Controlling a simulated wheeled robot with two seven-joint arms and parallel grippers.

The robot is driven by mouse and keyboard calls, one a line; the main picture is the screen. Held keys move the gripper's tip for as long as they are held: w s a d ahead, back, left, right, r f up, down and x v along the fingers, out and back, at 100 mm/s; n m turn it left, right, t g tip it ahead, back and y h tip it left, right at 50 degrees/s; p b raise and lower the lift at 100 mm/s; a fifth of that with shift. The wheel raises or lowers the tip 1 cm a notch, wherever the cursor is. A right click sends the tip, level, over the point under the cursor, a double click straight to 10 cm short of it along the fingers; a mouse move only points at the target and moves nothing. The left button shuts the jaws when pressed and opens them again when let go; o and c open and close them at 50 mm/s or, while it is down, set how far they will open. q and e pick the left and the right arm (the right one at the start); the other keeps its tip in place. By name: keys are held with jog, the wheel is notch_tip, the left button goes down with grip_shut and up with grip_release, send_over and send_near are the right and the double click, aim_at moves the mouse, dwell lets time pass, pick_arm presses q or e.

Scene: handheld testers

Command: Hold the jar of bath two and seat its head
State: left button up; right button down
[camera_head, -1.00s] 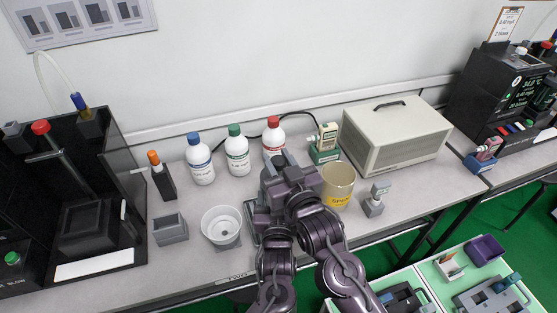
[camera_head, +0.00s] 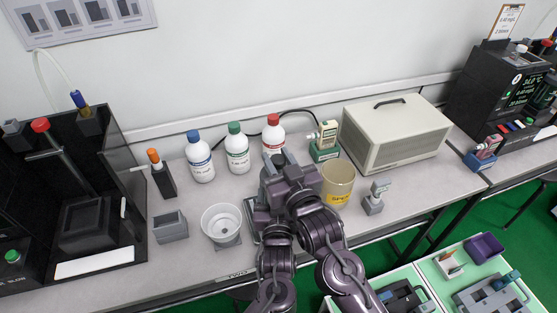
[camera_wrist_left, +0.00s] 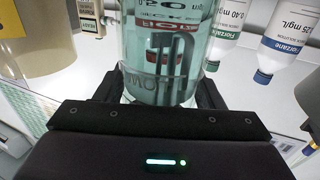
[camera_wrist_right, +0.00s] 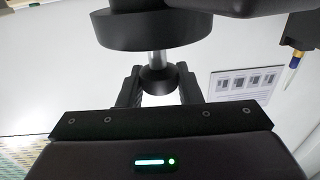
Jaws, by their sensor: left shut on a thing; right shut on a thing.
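The jar (camera_wrist_left: 168,45) is clear glass with pale blue-green liquid and printed lettering. It fills the middle of the left wrist view. My left gripper (camera_wrist_left: 160,92) is shut around its wall. In the right wrist view my right gripper (camera_wrist_right: 158,88) is shut on the ball-shaped knob of a black head (camera_wrist_right: 150,32), with a bright metal stem between knob and wide disc. In the head view my right gripper (camera_head: 279,160) is in front of the red-capped bottle. My arms hide the jar and head there, so I cannot tell whether they touch.
Blue-capped (camera_head: 200,160), green-capped (camera_head: 237,155) and red-capped (camera_head: 273,137) bottles stand behind. A yellow-labelled beaker (camera_head: 338,183) is close on the right. A white bowl (camera_head: 222,222) and a grey block (camera_head: 170,228) are left. A beige box (camera_head: 397,135) stands back right.

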pick_arm(q)
jog(key=o, duration=1.1)
jog(key=shift+c, duration=0.2)
jog(key=s, duration=0.7)
jog(key=shift+s+d+r, duration=0.1)
jog(key=shift+d, duration=0.05)
jog(key=shift+s+r, duration=0.1)
jog(key=shift+s, duration=0.3)
